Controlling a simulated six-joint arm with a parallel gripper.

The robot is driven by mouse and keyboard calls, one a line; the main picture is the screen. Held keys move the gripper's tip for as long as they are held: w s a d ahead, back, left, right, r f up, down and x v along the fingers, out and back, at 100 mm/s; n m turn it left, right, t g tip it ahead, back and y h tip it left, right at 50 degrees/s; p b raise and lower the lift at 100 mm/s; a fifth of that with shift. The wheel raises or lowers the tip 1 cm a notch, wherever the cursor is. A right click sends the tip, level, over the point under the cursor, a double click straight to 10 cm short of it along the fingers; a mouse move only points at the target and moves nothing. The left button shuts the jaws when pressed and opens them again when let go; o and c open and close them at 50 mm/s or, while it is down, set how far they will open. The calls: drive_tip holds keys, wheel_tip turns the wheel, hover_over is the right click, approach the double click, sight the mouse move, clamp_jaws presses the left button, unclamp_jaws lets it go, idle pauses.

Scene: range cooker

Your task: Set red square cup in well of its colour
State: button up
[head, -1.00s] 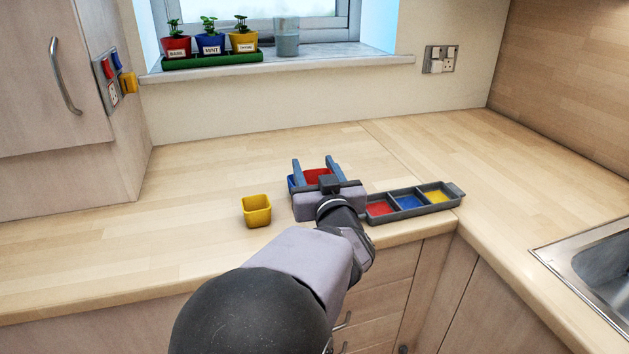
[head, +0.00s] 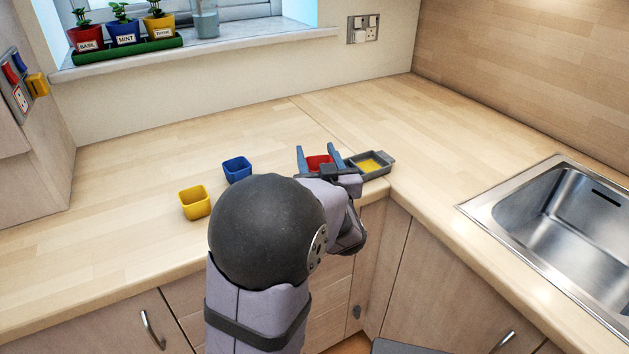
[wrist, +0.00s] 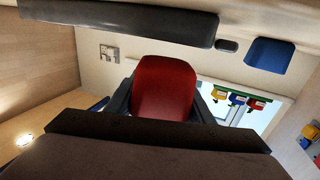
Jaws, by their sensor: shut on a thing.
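My gripper (head: 319,160) is shut on the red square cup (head: 318,162), which sits between its two blue-grey fingers. The wrist view, which is upside down, shows the red cup (wrist: 165,88) upright between the fingers. The dark grey tray (head: 389,161) lies at the counter's front, right beside the gripper. Its yellow well (head: 370,164) shows; my gripper and the cup hide the red and blue wells. I cannot tell how high the cup is above the tray.
A blue cup (head: 237,169) and a yellow cup (head: 195,203) stand on the counter to the left. The sink (head: 560,225) is at the right. Potted herbs (head: 125,33) stand on the windowsill. The counter behind the gripper is clear.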

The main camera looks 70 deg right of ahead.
sight(308, 162)
drive_tip(key=s+d, duration=0.2)
drive_tip(key=d, duration=0.1)
drive_tip(key=shift+s+r+t, duration=0.1)
drive_tip(key=shift+r+t, duration=0.2)
drive_tip(key=shift+r, duration=0.05)
drive_tip(key=w+a+r+n+t+y, duration=0.1)
drive_tip(key=w+r+n+t+y, duration=0.25)
drive_tip(key=w+r, duration=0.2)
drive_tip(key=shift+t, duration=0.25)
drive_tip(key=shift+s+f, duration=0.15)
drive_tip(key=shift+f, duration=2.35)
drive_tip(key=shift+s+f, duration=0.1)
drive_tip(key=shift+f, duration=2.35)
drive_tip(key=shift+f+b, duration=0.1)
drive_tip(key=shift+b, duration=0.2)
drive_tip(key=shift+f, duration=0.1)
drive_tip(key=o, duration=1)
